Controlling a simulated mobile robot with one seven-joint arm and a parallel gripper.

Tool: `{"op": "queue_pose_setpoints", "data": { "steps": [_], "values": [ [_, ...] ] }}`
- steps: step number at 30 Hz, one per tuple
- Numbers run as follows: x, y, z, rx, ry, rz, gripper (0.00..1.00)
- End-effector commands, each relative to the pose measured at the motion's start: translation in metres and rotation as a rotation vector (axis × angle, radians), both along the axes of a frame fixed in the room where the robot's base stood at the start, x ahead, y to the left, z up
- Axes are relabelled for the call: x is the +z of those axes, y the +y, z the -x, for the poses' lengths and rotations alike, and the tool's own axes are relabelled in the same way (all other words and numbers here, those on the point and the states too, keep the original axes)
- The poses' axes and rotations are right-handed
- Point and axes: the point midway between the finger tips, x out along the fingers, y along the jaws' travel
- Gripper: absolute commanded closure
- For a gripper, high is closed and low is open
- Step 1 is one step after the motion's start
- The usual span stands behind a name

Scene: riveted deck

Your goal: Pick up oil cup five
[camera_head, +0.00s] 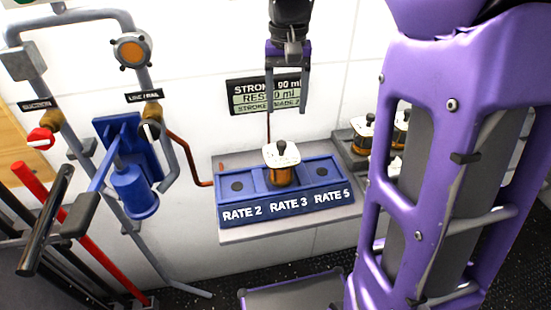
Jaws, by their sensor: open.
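My gripper (287,108) hangs open and empty, fingers pointing down, in front of the wall display. An oil cup (282,163) with a white top, black knob and amber body stands upright in the middle slot of the blue rack (237,210), above RATE 3. It is below my gripper and apart from it. At the right, another oil cup (362,136) and a further one (401,131) stand in a grey tray (345,152). My purple arm hides part of that tray. I cannot read a number on any cup, so I cannot tell which is cup five.
The RATE 2 and RATE 5 slots are empty. A display (250,95) hangs on the wall behind my gripper. At the left are grey pipes, a blue pump (135,190) with a lever, and a red-handled valve (40,138). A copper pipe (186,160) runs towards the rack.

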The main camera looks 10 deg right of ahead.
Motion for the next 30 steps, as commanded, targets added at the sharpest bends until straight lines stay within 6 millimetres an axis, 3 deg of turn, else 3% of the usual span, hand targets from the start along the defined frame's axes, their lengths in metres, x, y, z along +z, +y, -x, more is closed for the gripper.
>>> {"op": "queue_pose_setpoints", "data": {
  "steps": [3, 9, 16, 24, 30],
  "values": [
    [-0.029, 0.000, 0.001, 0.000, 0.004, 0.000, 0.33],
    [-0.060, 0.000, 0.000, 0.002, 0.001, 0.001, 0.33],
    [-0.075, 0.002, -0.002, 0.002, 0.001, 0.000, 0.33],
    [-0.113, 0.007, -0.005, 0.002, 0.001, 0.000, 0.33],
    [-0.119, 0.007, -0.006, 0.002, -0.002, 0.000, 0.33]
  ]
}}
